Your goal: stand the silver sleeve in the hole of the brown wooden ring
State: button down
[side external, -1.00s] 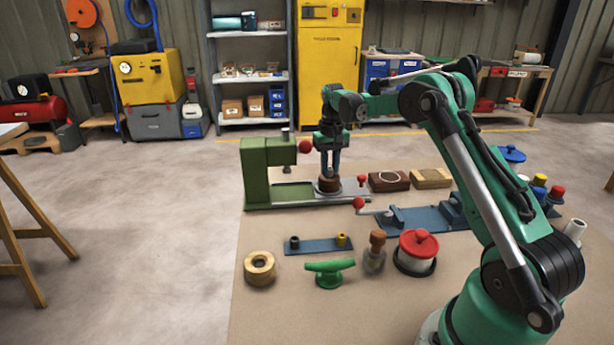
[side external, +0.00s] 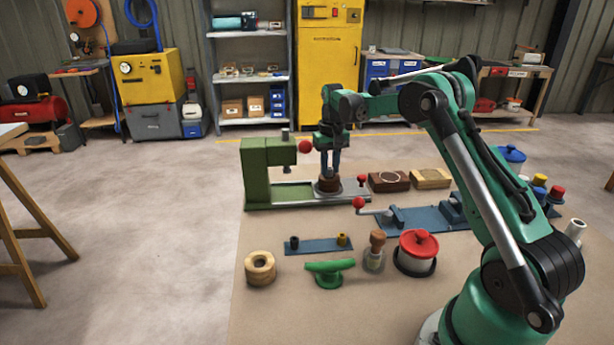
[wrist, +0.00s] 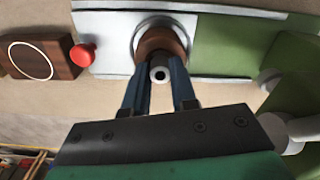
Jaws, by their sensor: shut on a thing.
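The brown wooden ring (wrist: 160,42) sits on a round grey seat on the bed of the green press. In the side external view the ring (side external: 328,184) shows low under my gripper. My gripper (wrist: 163,72) has its two blue fingers shut on the silver sleeve (wrist: 160,73), whose pale round end with a dark bore shows between them. In the wrist view the sleeve overlaps the near part of the ring. I cannot tell whether its lower end is above the hole or inside it.
The green press (side external: 262,172) stands close left, its red knob (side external: 305,146) near my fingers. A red knob (wrist: 82,55) and a dark wooden block (wrist: 42,60) lie left in the wrist view. A pale wooden ring (side external: 260,268) and a red-lidded pot (side external: 417,250) stand nearer the camera.

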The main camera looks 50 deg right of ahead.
jog(key=shift+f, duration=0.35)
jog(key=shift+r, duration=0.25)
jog(key=shift+r, duration=0.55)
jog(key=shift+f, duration=0.6)
dwell(1.3)
jog(key=shift+r, duration=0.6)
jog(key=shift+f, duration=0.8)
dwell(0.6)
jog(key=c, duration=1)
grip_release()
